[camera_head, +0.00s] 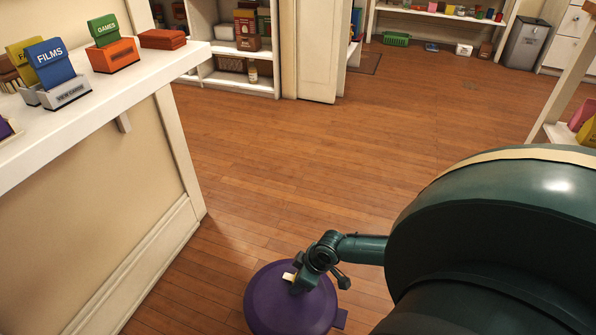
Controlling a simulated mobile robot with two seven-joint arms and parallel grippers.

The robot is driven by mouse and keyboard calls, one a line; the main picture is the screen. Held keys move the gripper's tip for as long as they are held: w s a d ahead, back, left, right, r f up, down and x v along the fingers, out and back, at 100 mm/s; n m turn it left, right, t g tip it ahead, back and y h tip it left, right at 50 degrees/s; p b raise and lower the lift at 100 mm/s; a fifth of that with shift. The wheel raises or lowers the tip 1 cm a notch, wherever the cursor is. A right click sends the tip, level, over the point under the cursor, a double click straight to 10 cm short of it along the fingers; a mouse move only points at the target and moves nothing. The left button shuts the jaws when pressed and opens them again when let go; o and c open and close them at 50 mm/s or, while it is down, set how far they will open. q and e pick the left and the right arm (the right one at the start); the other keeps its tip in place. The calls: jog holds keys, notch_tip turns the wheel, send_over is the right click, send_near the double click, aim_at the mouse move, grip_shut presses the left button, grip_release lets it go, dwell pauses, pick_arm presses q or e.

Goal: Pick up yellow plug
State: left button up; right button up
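No yellow plug can be made out for certain. My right gripper (302,279), on a dark green arm from the right, is low at the bottom centre, in front of a purple round shape. A small cream-yellow piece (289,277) shows at its tip. I cannot tell whether this is the plug, or whether the fingers are shut on it. My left gripper is not in view.
A white counter (139,61) on the left bears a blue FILMS block (50,64), a green GAMES block (103,31), a yellow block (22,50) and an orange holder (113,56). Shelves (235,82) and a grey bin (526,43) stand behind. The wooden floor (330,150) is clear.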

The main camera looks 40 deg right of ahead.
jog(key=c, duration=1)
